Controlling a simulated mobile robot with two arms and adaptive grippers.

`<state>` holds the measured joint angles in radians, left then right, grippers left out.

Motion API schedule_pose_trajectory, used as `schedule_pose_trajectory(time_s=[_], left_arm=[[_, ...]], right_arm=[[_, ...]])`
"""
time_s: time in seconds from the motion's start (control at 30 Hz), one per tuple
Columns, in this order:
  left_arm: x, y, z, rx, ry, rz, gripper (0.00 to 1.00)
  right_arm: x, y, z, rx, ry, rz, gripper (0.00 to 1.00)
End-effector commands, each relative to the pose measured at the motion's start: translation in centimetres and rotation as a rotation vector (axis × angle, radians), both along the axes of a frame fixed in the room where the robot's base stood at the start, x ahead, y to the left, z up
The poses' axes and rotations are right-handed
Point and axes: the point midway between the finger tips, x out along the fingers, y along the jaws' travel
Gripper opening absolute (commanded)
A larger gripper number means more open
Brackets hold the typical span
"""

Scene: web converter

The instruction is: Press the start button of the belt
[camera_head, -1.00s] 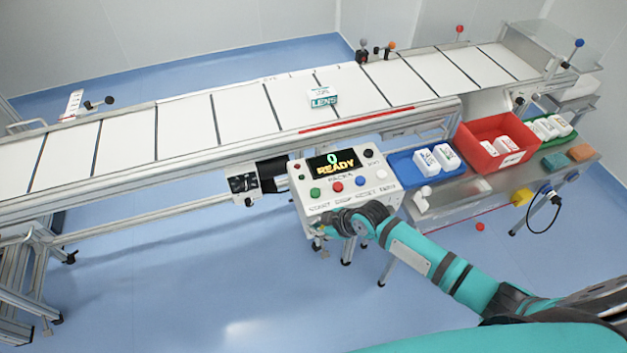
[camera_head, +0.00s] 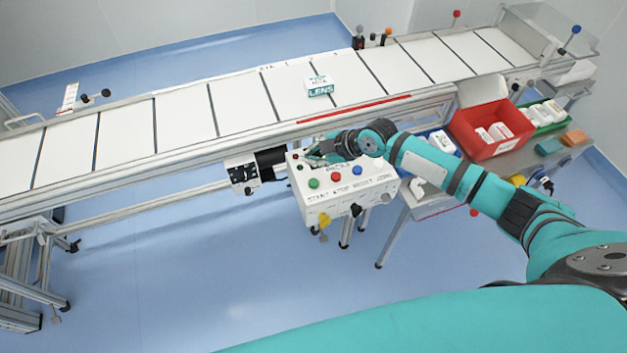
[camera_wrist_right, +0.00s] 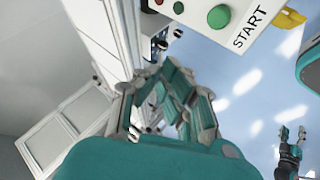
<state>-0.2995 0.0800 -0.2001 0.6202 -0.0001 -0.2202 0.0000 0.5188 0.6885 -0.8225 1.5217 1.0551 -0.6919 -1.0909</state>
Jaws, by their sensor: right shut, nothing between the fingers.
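The control box (camera_head: 345,195) stands at the belt's front side. Its green button (camera_head: 313,183) sits at the left of a row with a red button (camera_head: 336,177) and a blue one (camera_head: 357,171). The green button (camera_wrist_right: 219,16) also shows in the right wrist view, with START printed beside it. My right gripper (camera_head: 308,156) is shut and empty, above the box's rear left part and apart from the green button in the picture. The box's display is hidden behind it. My left gripper (camera_wrist_right: 291,133) shows small in the right wrist view, its fingers apart.
The belt (camera_head: 235,105) runs behind the box, with a LENS package (camera_head: 319,86) on it. A red bin (camera_head: 490,128), a blue bin and a green bin stand on the right side table. My right arm crosses in front of the blue bin.

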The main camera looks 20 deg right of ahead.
Motion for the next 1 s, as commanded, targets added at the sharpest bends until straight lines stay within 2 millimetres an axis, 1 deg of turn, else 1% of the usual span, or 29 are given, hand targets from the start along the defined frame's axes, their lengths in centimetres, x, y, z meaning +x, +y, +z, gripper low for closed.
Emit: schedule_pose_trajectory(time_s=[0.17, 0.27, 0.57, 0.7, 0.83, 1.0], left_arm=[[0.0, 0.0, -0.7, 0.0, 0.0, 0.0, 0.53], [0.0, 0.0, -1.4, 0.0, 0.0, 0.0, 0.53], [-0.1, 0.0, -4.2, 0.0, 0.001, 0.0, 0.53], [-0.1, 0.0, -6.0, 0.0, 0.001, 0.0, 0.53], [-0.1, 0.0, -6.7, 0.0, 0.001, 0.0, 0.53], [-0.1, 0.0, -6.7, 0.0, 0.001, 0.0, 0.53]], right_arm=[[0.0, 0.0, -1.0, 0.001, 0.0, -0.001, 0.0], [0.0, 0.0, -2.0, 0.001, 0.0, -0.001, 0.0], [0.0, 0.0, -6.2, 0.0, 0.002, -0.001, 0.0], [0.0, 0.0, -8.1, 0.0, -0.001, -0.001, 0.0], [0.0, 0.0, -8.8, 0.0, -0.001, -0.001, 0.0], [0.0, 0.0, -8.8, 0.0, -0.001, -0.001, 0.0]])
